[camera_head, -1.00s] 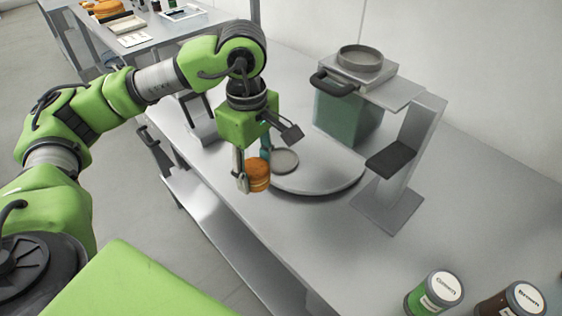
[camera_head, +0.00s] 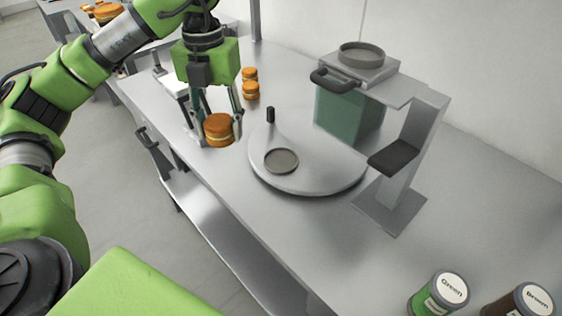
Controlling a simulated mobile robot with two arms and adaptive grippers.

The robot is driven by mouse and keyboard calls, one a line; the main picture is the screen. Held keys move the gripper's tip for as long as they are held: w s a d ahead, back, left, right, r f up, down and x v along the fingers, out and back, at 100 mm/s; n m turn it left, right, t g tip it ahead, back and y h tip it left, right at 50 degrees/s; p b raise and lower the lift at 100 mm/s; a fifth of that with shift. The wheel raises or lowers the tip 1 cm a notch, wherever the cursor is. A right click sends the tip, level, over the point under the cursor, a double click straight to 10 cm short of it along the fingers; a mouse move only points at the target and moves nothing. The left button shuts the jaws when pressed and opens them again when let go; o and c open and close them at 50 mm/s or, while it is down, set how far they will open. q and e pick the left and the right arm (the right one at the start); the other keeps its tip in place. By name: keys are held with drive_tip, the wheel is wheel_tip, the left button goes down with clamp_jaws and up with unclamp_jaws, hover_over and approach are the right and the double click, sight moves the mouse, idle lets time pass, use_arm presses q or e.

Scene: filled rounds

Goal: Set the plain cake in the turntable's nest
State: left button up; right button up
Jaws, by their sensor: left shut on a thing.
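My left gripper (camera_head: 220,116) is shut on a round orange-brown cake (camera_head: 219,129) with a pale band around its middle. It holds the cake level, to the left of the turntable (camera_head: 317,184). The turntable is a round light-grey plate with a short dark knob (camera_head: 270,115) at its back edge. Its nest (camera_head: 281,160), a dark-rimmed grey round, is empty and lies to the right of and nearer than the held cake. My right gripper is out of view.
Two similar cakes, one (camera_head: 250,74) behind another (camera_head: 251,90), stand beyond the gripper. A green-labelled jar (camera_head: 438,296) and a brown-labelled jar (camera_head: 519,302) stand at front right.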

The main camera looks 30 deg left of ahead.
use_arm(q)
drive_tip(key=shift+w+a+r+n, duration=0.1)
drive_tip(key=shift+a+n, duration=0.05)
drive_tip(key=shift+n, duration=0.45)
drive_tip(key=w+d+f, duration=0.4)
drive_tip(key=w+d, duration=0.2)
drive_tip(key=w, duration=0.1)
drive_tip(key=p, duration=0.2)
hover_over(281, 161)
drive_tip(key=f, duration=0.3)
drive_tip(key=s+f, duration=0.1)
drive_tip(key=shift+a+f, duration=0.2)
drive_tip(key=shift+a, duration=0.1)
drive_tip(key=shift+w+d+f, duration=0.1)
drive_tip(key=shift+w+f, duration=0.15)
drive_tip(key=f, duration=0.1)
drive_tip(key=f+p, duration=0.2)
drive_tip(key=shift+w+d, duration=0.25)
drive_tip(key=shift+f, duration=0.45)
